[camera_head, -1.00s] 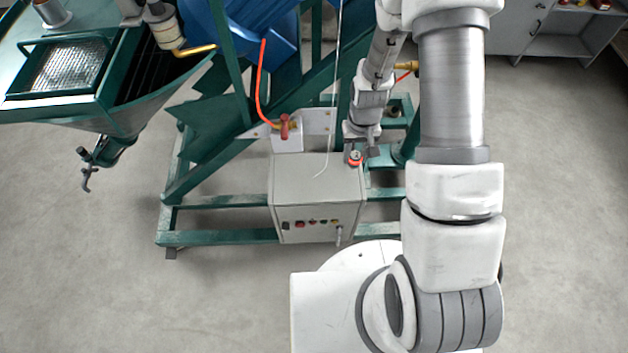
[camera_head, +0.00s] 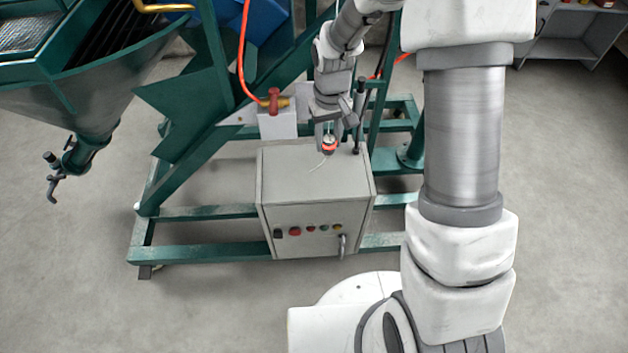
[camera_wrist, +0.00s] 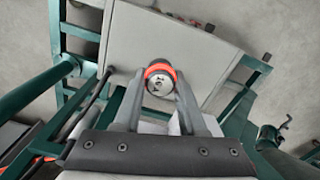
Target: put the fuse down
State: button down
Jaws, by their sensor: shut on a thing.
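The fuse (camera_wrist: 159,82) is a small cylinder with a silvery end face and an orange-red band. My gripper (camera_wrist: 160,90) is shut on it in the wrist view, one finger on each side. In the head view the fuse (camera_head: 329,143) shows as a small orange-red and pale piece at the fingertips of my gripper (camera_head: 328,137). It appears over the top of the grey control box (camera_head: 318,190). I cannot tell whether the fuse touches the box top.
The box front has several coloured buttons and a handle (camera_head: 342,242). A black rod (camera_head: 358,115) stands close right of my gripper. A green frame (camera_head: 200,213) surrounds the box. A red valve (camera_head: 273,100) with an orange hose is left. The box's left top is mostly clear.

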notch_tip(320, 180, down, 10)
jog(key=b, duration=0.3)
jog(key=shift+f, duration=0.1)
jog(key=shift+f, duration=0.1)
jog(key=shift+c, duration=2.4)
grip_release()
